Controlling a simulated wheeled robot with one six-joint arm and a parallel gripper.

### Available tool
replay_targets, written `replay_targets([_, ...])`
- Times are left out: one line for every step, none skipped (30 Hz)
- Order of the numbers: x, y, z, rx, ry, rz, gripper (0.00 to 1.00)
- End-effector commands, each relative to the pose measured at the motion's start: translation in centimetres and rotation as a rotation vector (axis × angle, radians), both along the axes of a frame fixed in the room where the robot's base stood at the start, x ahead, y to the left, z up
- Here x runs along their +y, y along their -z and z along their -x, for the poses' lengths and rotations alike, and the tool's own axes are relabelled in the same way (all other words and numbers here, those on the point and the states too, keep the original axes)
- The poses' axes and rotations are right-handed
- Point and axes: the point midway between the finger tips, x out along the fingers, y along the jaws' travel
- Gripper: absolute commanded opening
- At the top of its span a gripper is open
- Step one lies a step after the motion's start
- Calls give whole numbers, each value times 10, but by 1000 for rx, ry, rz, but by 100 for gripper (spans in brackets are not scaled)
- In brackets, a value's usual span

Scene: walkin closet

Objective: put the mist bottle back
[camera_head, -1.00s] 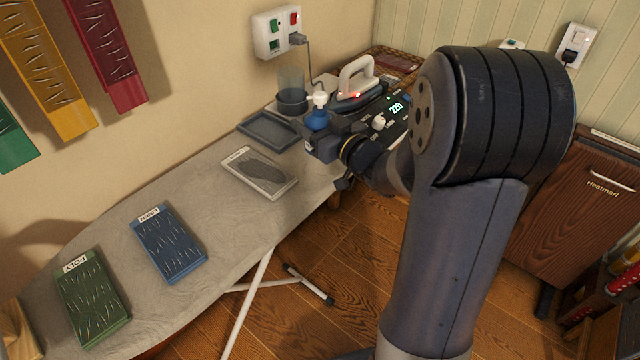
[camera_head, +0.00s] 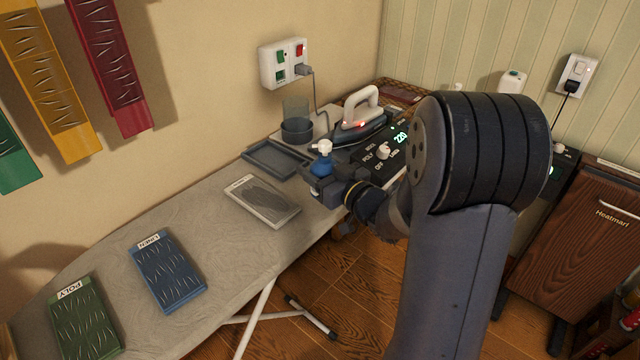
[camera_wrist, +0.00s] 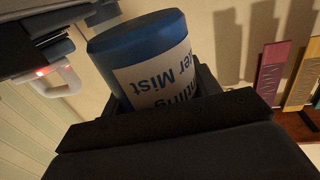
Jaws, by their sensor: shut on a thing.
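The mist bottle (camera_head: 322,165) is blue with a white spray head and stands out above my gripper (camera_head: 322,184) in the head view. In the wrist view the bottle (camera_wrist: 143,55) fills the middle, with a white label reading "Mist". My gripper (camera_wrist: 165,110) is shut on it. The gripper is over the far part of the ironing board, near its right edge. Whether the bottle's base touches anything is hidden by the gripper. A dark shallow tray (camera_head: 274,160) lies just left of the bottle, and a dark round holder with a clear wall (camera_head: 297,128) stands behind it.
An iron (camera_head: 361,112) with a red light rests behind the bottle, by a control panel (camera_head: 384,154) reading 220. A framed grey plate (camera_head: 262,202), a blue LINEN block (camera_head: 167,270) and a green POLY block (camera_head: 84,318) lie on the ironing board (camera_head: 215,215). A wall outlet (camera_head: 284,64) has a cord.

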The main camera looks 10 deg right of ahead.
Motion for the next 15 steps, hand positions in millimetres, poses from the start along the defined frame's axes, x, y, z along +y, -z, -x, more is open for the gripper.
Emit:
replay_targets([0,12,0,5,1,-3,21])
replay_targets([0,18,0,6,1,-3,21])
replay_targets([0,23,0,4,1,-3,21])
replay_targets([0,25,0,4,1,-3,21])
replay_targets([0,27,0,3,1,-2,21])
replay_targets([0,30,0,2,0,-1,21])
replay_targets([0,32,0,1,0,-2,21])
replay_targets([0,34,0,1,0,-2,21])
replay_targets([0,35,0,1,1,-2,21])
replay_targets([0,36,0,1,1,-2,21])
replay_targets([0,37,0,1,1,-2,21])
replay_targets([0,37,0,0,1,-1,21])
replay_targets([0,37,0,0,1,-1,21])
replay_targets([0,37,0,0,1,-1,21])
replay_targets([0,37,0,0,1,-1,21])
